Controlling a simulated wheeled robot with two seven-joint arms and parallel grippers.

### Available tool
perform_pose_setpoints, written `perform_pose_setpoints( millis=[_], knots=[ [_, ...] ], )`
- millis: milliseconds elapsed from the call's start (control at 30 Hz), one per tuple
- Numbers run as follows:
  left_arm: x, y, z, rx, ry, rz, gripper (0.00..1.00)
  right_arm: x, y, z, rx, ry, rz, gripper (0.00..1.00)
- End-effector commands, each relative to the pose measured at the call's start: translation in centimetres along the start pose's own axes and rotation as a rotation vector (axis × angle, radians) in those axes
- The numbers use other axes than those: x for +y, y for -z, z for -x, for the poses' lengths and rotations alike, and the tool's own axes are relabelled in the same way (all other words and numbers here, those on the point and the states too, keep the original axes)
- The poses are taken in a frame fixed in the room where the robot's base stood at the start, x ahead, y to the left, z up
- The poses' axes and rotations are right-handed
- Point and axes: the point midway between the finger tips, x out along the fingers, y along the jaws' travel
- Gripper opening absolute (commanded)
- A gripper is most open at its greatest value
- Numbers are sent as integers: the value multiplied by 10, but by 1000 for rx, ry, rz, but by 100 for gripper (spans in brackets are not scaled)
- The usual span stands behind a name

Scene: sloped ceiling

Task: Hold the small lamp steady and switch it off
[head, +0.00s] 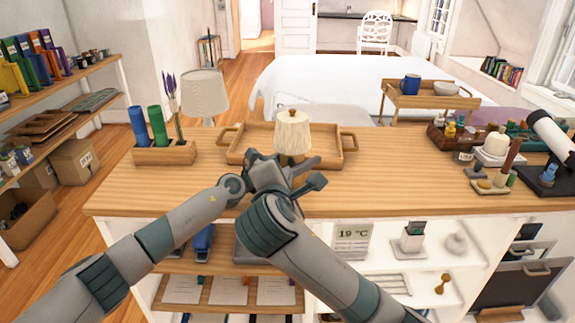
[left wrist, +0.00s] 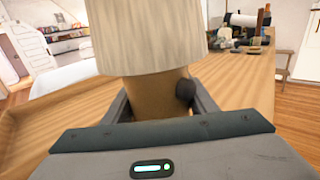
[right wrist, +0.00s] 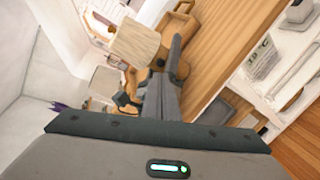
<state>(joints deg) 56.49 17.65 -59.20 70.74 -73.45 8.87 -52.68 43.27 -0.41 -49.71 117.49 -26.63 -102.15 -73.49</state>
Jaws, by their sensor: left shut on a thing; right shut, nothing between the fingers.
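A dark round knob (left wrist: 185,91) shows at the base's right side. My right gripper (right wrist: 160,95) is shut and empty, close to the lamp and my left gripper.
A wooden tray (head: 237,155) lies behind the lamp. A larger grey-shaded lamp (head: 204,92) stands beyond the counter's back edge. A planter box (head: 165,154) with rolled mats is at left. Several small items and a white telescope (head: 549,134) crowd the right end. The counter right of the lamp (head: 390,180) is clear.

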Motion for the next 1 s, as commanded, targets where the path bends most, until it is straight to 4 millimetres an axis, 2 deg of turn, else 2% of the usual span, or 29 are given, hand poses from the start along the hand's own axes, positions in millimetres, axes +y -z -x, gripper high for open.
perform_pose_setpoints(
  millis=[400, 600, 800, 1000],
  knots=[
    [0, 0, 0, 0, -1, 0, 19, 6, 7, 7, -38, 47, 616, 0],
    [0, 0, 0, 0, -1, 0, 19, 8, 10, 11, -45, 74, 871, 0],
    [0, 0, 0, 0, -1, 0, 19, 9, 11, 13, -46, 91, 1019, 0],
    [0, 0, 0, 0, 0, 0, 19, 10, 11, 14, -46, 96, 1059, 0]
  ],
)
